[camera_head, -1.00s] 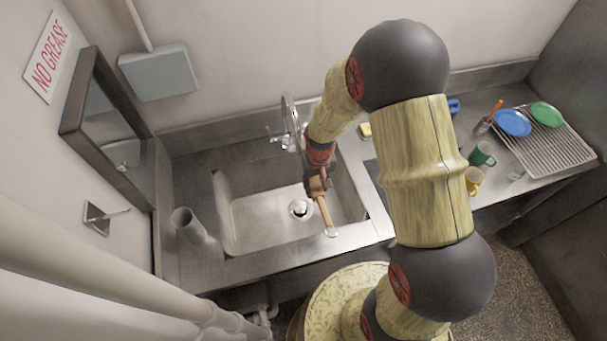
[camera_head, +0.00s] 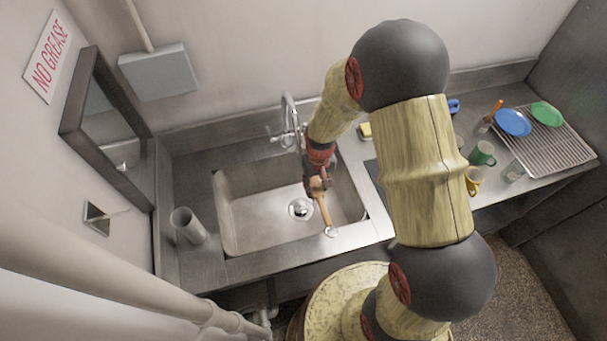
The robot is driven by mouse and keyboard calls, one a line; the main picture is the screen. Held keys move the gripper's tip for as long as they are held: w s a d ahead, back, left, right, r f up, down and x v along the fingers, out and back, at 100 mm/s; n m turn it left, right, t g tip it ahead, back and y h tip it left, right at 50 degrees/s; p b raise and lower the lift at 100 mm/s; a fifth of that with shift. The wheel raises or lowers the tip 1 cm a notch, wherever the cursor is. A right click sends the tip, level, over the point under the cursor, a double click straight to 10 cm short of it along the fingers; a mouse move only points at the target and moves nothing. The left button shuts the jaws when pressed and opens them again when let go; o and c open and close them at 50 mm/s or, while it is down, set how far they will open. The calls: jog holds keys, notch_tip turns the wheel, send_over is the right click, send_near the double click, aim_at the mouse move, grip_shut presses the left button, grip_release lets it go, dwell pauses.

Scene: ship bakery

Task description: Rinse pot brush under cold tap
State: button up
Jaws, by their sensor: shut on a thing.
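My gripper (camera_head: 317,185) is over the right part of the sink (camera_head: 255,215). It is shut on a brown-handled brush (camera_head: 324,212), whose handle slants down toward the sink's front edge and ends in a pale tip. The brush's other end is hidden at my gripper, so I cannot tell where its bristles are. The tap (camera_head: 289,115) stands at the back of the sink, its curved spout partly behind my arm. I cannot make out any running water.
A grey cup (camera_head: 187,225) stands on the counter left of the sink. On the right are a green mug (camera_head: 482,153), a yellow mug (camera_head: 473,180), a glass (camera_head: 513,171) and a rack (camera_head: 560,150) with a blue plate (camera_head: 513,122) and a green plate (camera_head: 546,113).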

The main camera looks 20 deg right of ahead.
jog(key=shift+r, duration=0.15)
jog(key=s+d+r+p, duration=0.1)
jog(key=s+r+p, duration=0.2)
jog(key=s, duration=0.1)
jog(key=shift+s+d+r, duration=0.25)
jog(key=shift+s+r, duration=0.15)
jog(key=shift+s, duration=0.1)
dwell(0.7)
